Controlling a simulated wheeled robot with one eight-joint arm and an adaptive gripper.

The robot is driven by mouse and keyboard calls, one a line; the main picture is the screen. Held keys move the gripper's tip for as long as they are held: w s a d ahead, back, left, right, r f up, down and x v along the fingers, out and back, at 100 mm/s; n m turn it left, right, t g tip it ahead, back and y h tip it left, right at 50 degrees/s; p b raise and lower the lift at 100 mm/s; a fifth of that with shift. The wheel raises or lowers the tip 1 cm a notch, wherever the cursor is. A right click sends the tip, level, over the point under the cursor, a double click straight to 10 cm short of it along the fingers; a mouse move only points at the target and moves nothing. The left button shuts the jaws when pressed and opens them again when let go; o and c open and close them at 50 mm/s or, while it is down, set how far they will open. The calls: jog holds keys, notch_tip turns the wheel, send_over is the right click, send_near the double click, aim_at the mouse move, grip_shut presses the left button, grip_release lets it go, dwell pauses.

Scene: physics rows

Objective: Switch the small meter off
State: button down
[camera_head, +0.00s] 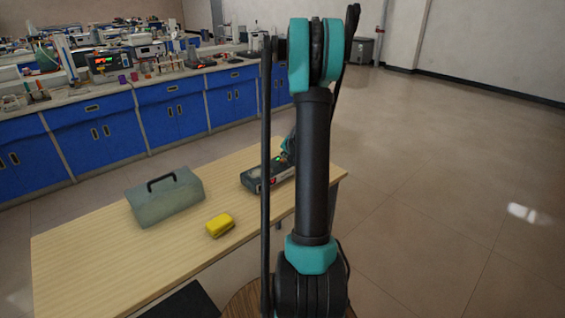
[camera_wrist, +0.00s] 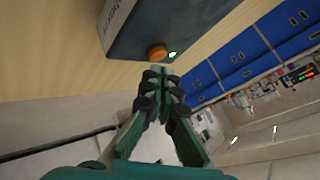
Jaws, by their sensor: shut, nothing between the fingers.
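The small meter (camera_head: 258,181) is a dark box on the wooden table, partly hidden behind my arm in the head view. A small green light shows on it there. In the wrist view the meter (camera_wrist: 165,25) shows a round orange button (camera_wrist: 157,52) and a small lit whitish-green lamp (camera_wrist: 173,54) beside it. My gripper (camera_wrist: 158,72) is shut and empty, its fingertips close to the orange button. I cannot tell whether they touch it. In the head view my arm hides most of the gripper.
A grey-green toolbox (camera_head: 165,198) with a black handle and a yellow object (camera_head: 219,225) stand on the wooden table (camera_head: 85,265), left of the meter. Blue lab cabinets (camera_head: 170,115) with crowded instruments on top run along the back. The floor at right is clear.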

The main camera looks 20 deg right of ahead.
jog(key=shift+f, duration=0.3)
jog(key=shift+f, duration=0.15)
dwell(0.5)
jog(key=shift+r, duration=0.65)
notch_tip(320, 180, up, 6)
dwell(0.7)
